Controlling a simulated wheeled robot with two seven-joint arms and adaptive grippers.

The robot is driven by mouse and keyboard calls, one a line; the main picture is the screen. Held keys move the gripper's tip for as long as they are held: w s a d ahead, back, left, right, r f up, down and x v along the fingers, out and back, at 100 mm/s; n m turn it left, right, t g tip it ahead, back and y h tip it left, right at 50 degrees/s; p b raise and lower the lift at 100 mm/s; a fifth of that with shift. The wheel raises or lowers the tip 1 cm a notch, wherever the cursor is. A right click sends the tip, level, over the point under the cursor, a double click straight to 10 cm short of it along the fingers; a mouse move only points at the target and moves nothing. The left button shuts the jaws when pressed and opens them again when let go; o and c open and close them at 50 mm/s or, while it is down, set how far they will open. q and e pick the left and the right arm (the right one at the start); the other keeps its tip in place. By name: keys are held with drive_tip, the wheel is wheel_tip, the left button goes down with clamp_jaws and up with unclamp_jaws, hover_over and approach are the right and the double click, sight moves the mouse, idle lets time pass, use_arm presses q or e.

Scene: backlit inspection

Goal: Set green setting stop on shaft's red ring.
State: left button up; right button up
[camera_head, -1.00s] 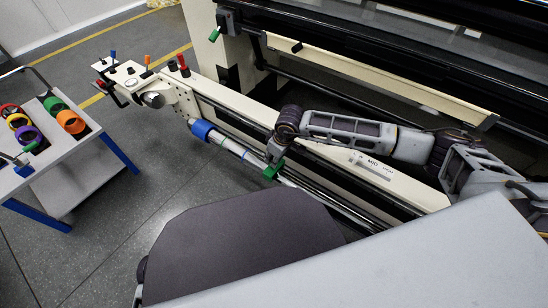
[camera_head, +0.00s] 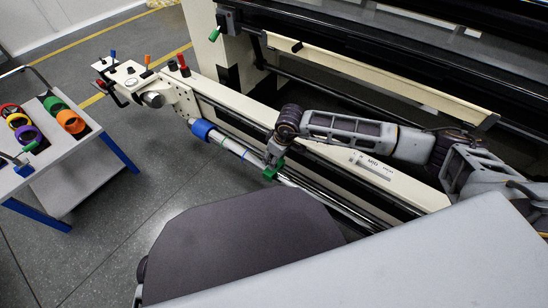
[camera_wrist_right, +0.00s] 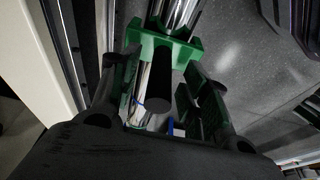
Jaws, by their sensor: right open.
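The green setting stop (camera_head: 270,173) sits on the long bright shaft (camera_head: 236,149) along the front of the cream machine. It also shows at the top of the wrist view (camera_wrist_right: 165,42), around or against the shaft. My right gripper (camera_head: 273,157) is at the stop; in the wrist view its dark fingers (camera_wrist_right: 160,80) are apart on either side of the shaft, just behind the stop's green block. Thin coloured bands mark the shaft left of the stop, and a blue one shows in the wrist view. I cannot make out the red ring. My left gripper is out of view.
A blue collar (camera_head: 203,129) is on the shaft's left end, beside the cream end housing (camera_head: 181,97) with coloured levers. The machine's rail (camera_head: 340,162) runs close behind the shaft. A white cart (camera_head: 70,157) with coloured rings stands at left. Floor between is clear.

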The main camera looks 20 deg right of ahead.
drive_tip(key=v, duration=1.2)
idle(1.1)
wheel_tip(320, 180, up, 9)
drive_tip(key=p, duration=0.9)
drive_tip(key=shift+r+p, duration=0.5)
